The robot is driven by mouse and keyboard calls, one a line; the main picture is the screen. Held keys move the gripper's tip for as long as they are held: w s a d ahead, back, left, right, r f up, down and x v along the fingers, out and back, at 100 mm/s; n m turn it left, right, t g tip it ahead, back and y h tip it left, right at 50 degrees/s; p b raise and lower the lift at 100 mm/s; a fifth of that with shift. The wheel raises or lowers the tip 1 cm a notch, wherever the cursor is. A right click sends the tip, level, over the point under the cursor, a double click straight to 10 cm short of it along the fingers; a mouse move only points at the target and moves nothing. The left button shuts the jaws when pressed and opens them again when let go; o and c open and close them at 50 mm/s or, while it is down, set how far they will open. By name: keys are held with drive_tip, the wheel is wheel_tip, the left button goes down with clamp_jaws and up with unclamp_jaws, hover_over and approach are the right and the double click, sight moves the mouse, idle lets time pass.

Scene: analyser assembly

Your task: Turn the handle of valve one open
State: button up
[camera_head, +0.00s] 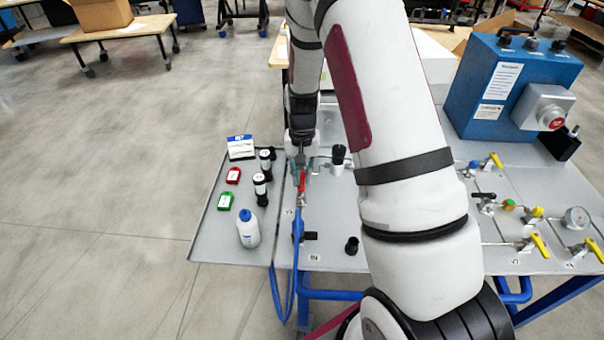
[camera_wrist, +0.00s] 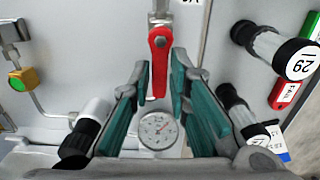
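A valve with a red lever handle (camera_wrist: 160,52) is at the top middle of the wrist view, its lever pointing down toward my gripper. A partly cut-off label (camera_wrist: 190,3) is beside it. In the head view the red handle (camera_head: 302,182) is above the blue hose, in line with its end. My gripper (camera_wrist: 161,80) is open, with one teal finger on each side of the lever's free end. Narrow gaps seem to show; contact is hard to tell. In the head view my gripper (camera_head: 301,160) is just behind the handle and partly hidden by my arm.
A pressure gauge (camera_wrist: 158,130) shows between my fingers. Yellow-handled valves (camera_head: 540,245) and a blue box (camera_head: 510,85) are at right.

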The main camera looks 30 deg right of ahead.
sight(302, 179)
drive_tip(key=shift+o, duration=0.8)
drive_tip(key=shift+r, duration=0.2)
wheel_tip(302, 179, up, 12)
drive_tip(key=shift+f, duration=0.15)
